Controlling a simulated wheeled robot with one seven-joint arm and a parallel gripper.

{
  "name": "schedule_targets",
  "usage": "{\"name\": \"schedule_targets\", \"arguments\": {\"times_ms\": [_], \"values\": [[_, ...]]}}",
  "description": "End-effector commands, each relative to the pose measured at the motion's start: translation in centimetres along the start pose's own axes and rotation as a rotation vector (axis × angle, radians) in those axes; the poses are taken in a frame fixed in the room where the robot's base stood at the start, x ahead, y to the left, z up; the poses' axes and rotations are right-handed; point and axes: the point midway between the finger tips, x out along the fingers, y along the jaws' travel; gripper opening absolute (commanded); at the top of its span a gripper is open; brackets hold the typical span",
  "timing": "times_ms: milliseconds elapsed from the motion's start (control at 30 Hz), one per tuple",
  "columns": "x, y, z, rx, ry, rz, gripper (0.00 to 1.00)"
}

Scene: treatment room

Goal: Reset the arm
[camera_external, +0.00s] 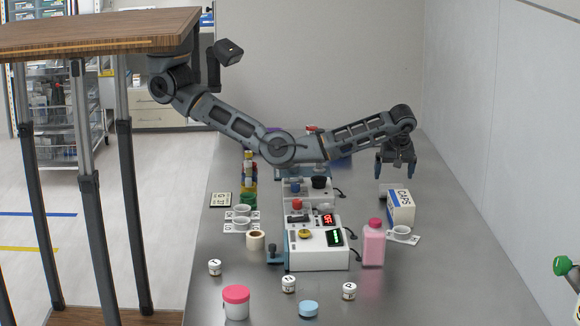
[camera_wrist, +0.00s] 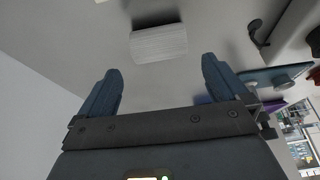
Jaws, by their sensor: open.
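My gripper (camera_external: 396,170) hangs at the end of my stretched arm, on the right side of the metal table (camera_external: 450,270). It points down, above the table and behind the white CAPS box (camera_external: 400,208). In the wrist view my gripper (camera_wrist: 160,88) shows two blue fingers spread wide, with nothing between them. A pale box-like block (camera_wrist: 158,43) lies beyond the fingertips in that view, apart from them.
A white device with displays (camera_external: 318,250) stands mid-table, with a pink bottle (camera_external: 373,246) to its right. A pink-lidded jar (camera_external: 236,305), a blue-lidded jar (camera_external: 308,309) and several small labelled jars stand in front. The wall (camera_external: 510,130) rises along the right. The front right table is clear.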

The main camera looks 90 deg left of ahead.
Motion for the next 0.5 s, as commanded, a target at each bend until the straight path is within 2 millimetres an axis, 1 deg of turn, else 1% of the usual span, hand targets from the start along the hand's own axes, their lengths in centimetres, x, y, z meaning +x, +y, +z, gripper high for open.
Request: {"name": "schedule_targets", "arguments": {"times_ms": [33, 133, 500], "values": [[-0.39, 0.0, 0.01, 0.0, 0.0, 0.0, 1.0], [-0.73, -0.01, 0.02, 0.0, 0.001, 0.0, 1.0], [-0.77, -0.02, 0.01, 0.0, 0.001, 0.0, 1.0]]}}
